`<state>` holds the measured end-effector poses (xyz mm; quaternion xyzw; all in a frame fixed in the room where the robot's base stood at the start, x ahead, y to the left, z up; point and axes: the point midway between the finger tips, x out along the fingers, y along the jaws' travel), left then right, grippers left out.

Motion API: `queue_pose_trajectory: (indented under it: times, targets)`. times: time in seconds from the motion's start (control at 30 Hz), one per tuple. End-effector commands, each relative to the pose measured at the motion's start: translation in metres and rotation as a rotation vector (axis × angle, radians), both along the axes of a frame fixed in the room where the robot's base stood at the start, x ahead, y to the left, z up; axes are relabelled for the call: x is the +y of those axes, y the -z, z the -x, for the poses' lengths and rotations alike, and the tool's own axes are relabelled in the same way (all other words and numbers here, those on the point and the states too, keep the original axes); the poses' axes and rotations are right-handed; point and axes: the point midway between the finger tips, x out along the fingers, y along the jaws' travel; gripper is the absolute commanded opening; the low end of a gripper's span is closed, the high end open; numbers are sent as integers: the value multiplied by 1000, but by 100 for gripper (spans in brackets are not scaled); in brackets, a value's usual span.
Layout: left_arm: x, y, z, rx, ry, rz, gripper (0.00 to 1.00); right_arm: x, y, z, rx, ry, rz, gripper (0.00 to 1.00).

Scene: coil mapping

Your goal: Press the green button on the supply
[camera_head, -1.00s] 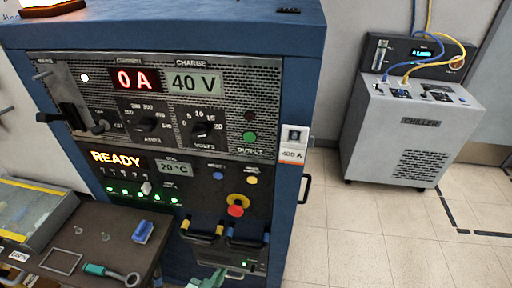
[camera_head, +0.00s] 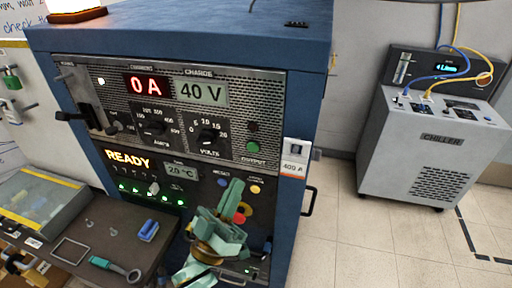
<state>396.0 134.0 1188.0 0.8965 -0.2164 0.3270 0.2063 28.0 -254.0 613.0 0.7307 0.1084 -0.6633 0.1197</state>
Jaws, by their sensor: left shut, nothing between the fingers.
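The supply (camera_head: 315,100) is a blue cabinet with a dark front panel. Its round green button (camera_head: 253,147) sits above the OUTPUT label, under a dark red lamp. The displays read 0 A and 40 V, with READY lit below. My left gripper (camera_head: 236,184) is teal and shut, with nothing held. It points up in front of the lower panel, below and slightly left of the green button in the picture. It partly covers the red knob (camera_head: 240,216) on its yellow base. Contact with the panel cannot be told. My right gripper is not in view.
Black handles stick out at the lower panel near my left gripper. A dark bench (camera_head: 112,243) at the lower left holds a blue block (camera_head: 149,230) and a teal-handled tool (camera_head: 115,268). A grey chiller (camera_head: 430,150) stands at the right. The tiled floor between is clear.

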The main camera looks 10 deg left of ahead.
Motion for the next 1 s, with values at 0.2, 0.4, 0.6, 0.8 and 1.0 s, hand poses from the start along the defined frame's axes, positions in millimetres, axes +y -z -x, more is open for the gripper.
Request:
queue_pose_trajectory:
  times: [0.2,0.4,0.6,0.8,1.0]
  targets:
    - [0,-1,1,-2,16,19,0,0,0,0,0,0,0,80]
    - [0,0,-1,-2,15,19,0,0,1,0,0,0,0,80]
    - [0,1,-17,-3,14,19,0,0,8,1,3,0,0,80]
    - [-1,2,-46,-3,15,20,0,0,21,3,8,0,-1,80]
    - [-2,1,-71,0,16,18,0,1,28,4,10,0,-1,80]
